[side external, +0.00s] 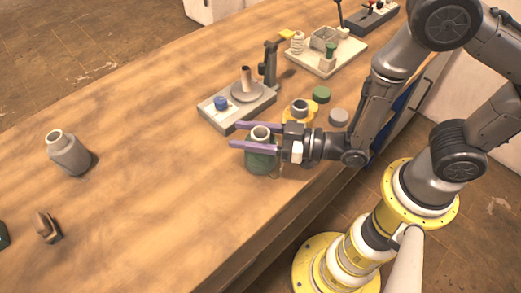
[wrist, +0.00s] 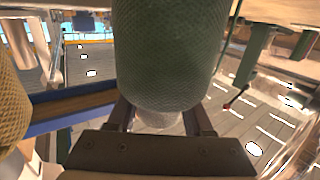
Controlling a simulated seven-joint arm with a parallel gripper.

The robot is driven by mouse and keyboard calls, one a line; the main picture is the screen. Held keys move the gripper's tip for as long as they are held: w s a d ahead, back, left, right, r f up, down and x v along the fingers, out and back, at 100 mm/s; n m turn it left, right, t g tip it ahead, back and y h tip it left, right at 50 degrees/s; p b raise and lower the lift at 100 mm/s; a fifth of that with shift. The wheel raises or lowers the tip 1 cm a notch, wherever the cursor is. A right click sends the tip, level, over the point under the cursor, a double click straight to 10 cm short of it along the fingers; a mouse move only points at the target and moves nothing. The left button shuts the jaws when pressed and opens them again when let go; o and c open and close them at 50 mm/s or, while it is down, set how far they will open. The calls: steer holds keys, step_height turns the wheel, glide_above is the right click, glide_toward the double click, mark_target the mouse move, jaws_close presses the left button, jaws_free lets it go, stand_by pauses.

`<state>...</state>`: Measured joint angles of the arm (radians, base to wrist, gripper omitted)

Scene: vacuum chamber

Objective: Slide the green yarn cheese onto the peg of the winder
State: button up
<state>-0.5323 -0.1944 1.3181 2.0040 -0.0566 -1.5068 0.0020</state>
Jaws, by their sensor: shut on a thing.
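The green yarn cheese (side external: 262,160) is a dark green wound cylinder with a pale tube end on top. My gripper (side external: 237,135) has its two purple fingers on either side of it near its top and is shut on it. The cheese looks upright; I cannot tell whether it is clear of the table. It fills the upper middle of the wrist view (wrist: 170,55). The winder (side external: 212,112) is a grey base behind the gripper, with a copper-coloured peg (side external: 247,76) standing on a round plate. The peg is bare and apart from the cheese.
A yellow yarn cheese (side external: 287,117) stands close behind my gripper, near a green disc (side external: 321,94) and a grey disc (side external: 339,117). A dark post (side external: 270,65) rises beside the peg. A grey yarn cheese (side external: 70,155) stands far left.

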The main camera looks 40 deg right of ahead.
jaws_close()
steer(key=shift+r, duration=0.1)
steer(key=shift+r, duration=0.55)
step_height(320, 180, up, 2)
steer(key=shift+r, duration=0.25)
steer(key=s+d+r, duration=0.7)
steer(key=s+r, duration=0.2)
steer(key=s, duration=0.2)
steer(key=shift+s+d, duration=0.25)
steer(key=shift+s, duration=0.1)
steer(key=shift+r, duration=0.15)
